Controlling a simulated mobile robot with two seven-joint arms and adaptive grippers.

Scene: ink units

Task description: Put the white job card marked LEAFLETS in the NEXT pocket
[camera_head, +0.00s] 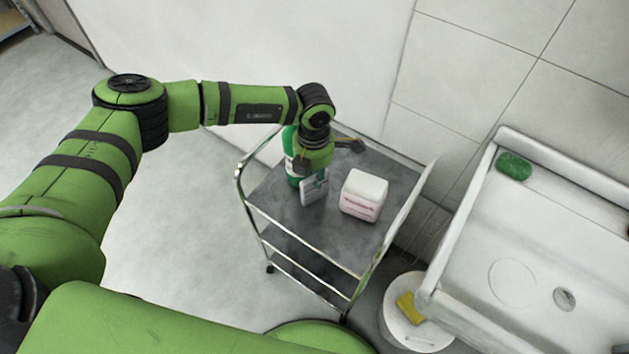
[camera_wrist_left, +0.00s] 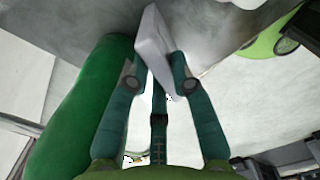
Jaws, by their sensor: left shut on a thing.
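My left gripper (camera_head: 314,170) is over the grey top of the trolley in the head view. In the left wrist view, my left gripper (camera_wrist_left: 158,86) is shut on a thin white slab, which looks like a white card (camera_wrist_left: 152,42). In the head view the card (camera_head: 314,189) stands roughly upright below the fingers; I cannot read its marking or tell whether it touches the trolley top. No pocket marked NEXT shows in either view. My right gripper is not in view.
A green bottle (camera_head: 291,160) stands close beside the left gripper on the trolley (camera_head: 270,194). A white box with pinkish lettering (camera_head: 363,195) stands to the right. A sink (camera_head: 530,235) with a green sponge (camera_head: 514,166) and a round bin with a yellow sponge (camera_head: 411,308) are further right.

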